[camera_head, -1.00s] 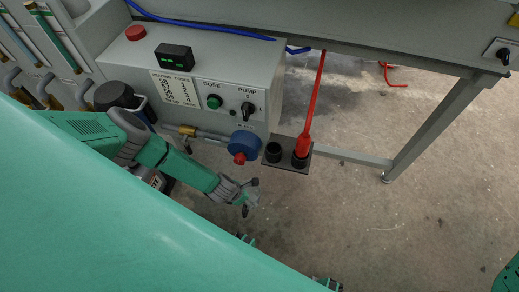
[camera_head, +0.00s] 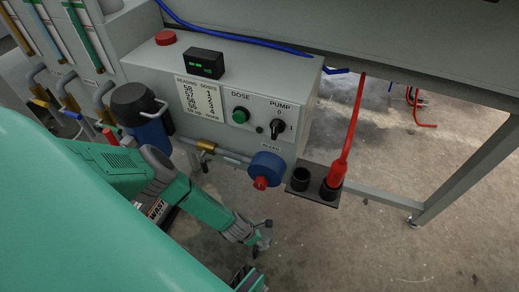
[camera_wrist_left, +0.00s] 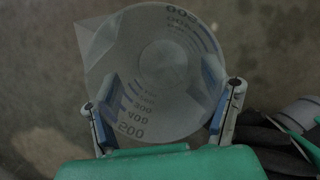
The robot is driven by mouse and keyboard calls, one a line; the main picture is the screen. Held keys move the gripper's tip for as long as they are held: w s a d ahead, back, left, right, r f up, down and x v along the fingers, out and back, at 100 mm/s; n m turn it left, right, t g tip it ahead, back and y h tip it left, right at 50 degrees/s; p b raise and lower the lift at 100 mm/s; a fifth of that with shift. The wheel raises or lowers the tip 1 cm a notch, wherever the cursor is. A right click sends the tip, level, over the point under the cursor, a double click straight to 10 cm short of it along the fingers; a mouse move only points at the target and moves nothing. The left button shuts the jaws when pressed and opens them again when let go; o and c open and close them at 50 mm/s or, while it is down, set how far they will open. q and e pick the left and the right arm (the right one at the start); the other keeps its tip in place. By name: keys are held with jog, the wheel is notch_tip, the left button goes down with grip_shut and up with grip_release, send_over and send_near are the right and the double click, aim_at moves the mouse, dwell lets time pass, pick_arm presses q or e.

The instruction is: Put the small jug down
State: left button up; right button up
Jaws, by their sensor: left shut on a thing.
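The small jug (camera_wrist_left: 165,60) is clear plastic with a pouring spout at upper left and printed volume marks. It shows in the left wrist view. My left gripper (camera_wrist_left: 162,112) is shut on it, with one finger on each side of its wall. I look straight down into its round mouth, and I cannot tell if it holds liquid. In the head view my left gripper (camera_head: 265,240) hangs over the concrete floor, below the control box. The jug cannot be made out clearly there. My right gripper is not in view.
The grey control box (camera_head: 245,95) carries a green DOSE button and a PUMP switch. A blue valve with a red tip (camera_head: 266,168) sticks out below it. A small dark shelf (camera_head: 318,197) holds black cups and a red-handled tool (camera_head: 345,150). A dark blue canister (camera_head: 140,115) stands left.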

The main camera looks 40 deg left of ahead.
pick_arm(q)
jog(key=shift+a, duration=0.2)
jog(key=o, duration=1.3)
jog(key=shift+o, duration=0.3)
jog(key=shift+d+r, duration=0.1)
jog(key=shift+d, duration=0.2)
jog(key=p+v, duration=1)
jog(key=v, duration=0.2)
